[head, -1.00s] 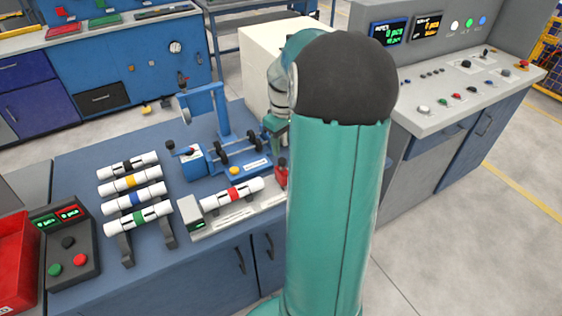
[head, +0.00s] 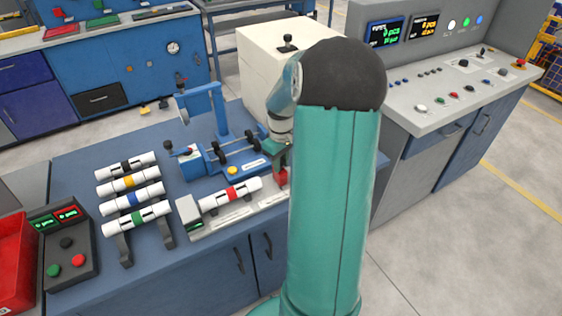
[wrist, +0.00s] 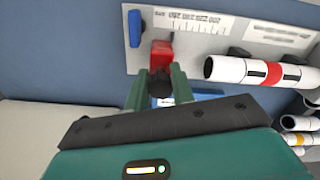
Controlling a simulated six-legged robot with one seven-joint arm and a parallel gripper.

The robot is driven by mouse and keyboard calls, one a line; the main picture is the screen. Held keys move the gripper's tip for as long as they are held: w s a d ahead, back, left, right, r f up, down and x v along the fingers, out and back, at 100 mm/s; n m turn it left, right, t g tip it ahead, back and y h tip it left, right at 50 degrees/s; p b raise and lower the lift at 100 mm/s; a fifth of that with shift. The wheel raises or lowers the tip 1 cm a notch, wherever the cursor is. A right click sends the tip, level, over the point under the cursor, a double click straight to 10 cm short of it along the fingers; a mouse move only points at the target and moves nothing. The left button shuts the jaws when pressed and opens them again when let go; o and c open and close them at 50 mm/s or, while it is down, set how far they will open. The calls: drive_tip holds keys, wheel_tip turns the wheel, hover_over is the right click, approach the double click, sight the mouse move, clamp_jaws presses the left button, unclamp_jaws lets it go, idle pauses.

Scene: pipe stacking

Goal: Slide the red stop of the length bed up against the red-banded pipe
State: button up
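The red-banded pipe (head: 246,189) lies on the grey length bed (head: 212,224); it also shows in the wrist view (wrist: 232,70). The red stop (head: 281,179) is near the bed's right end, with a clear gap to the pipe's near end. In the wrist view the stop (wrist: 160,50) is ahead of my gripper (wrist: 160,88). My gripper's two green fingers stand on either side of a dark knob beside the stop. The fingers are apart, but I cannot tell whether they press on the knob. In the head view my arm partly hides the gripper.
Several banded pipes (head: 136,201) lie on a rack left of the bed. A blue fixture with rollers (head: 205,155) stands just behind the bed. A cream box (head: 270,65) stands at the back. A button box (head: 68,252) and a red bin (head: 14,255) are at left.

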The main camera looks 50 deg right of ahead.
sight(257, 180)
drive_tip(key=shift+c, duration=0.7)
drive_tip(key=a, duration=0.2)
drive_tip(key=w+a, duration=0.1)
drive_tip(key=a, duration=0.2)
drive_tip(key=w+a, duration=0.1)
drive_tip(key=a, duration=0.1)
drive_tip(key=shift+w+a, duration=0.2)
drive_tip(key=shift+w, duration=0.05)
drive_tip(key=shift+o, duration=1.3)
drive_tip(key=shift+w+a, duration=0.1)
drive_tip(key=shift+a, duration=0.25)
drive_tip(key=o, duration=0.7)
drive_tip(key=shift+o, duration=0.2)
drive_tip(key=shift+a, duration=0.15)
drive_tip(key=shift+d, duration=0.25)
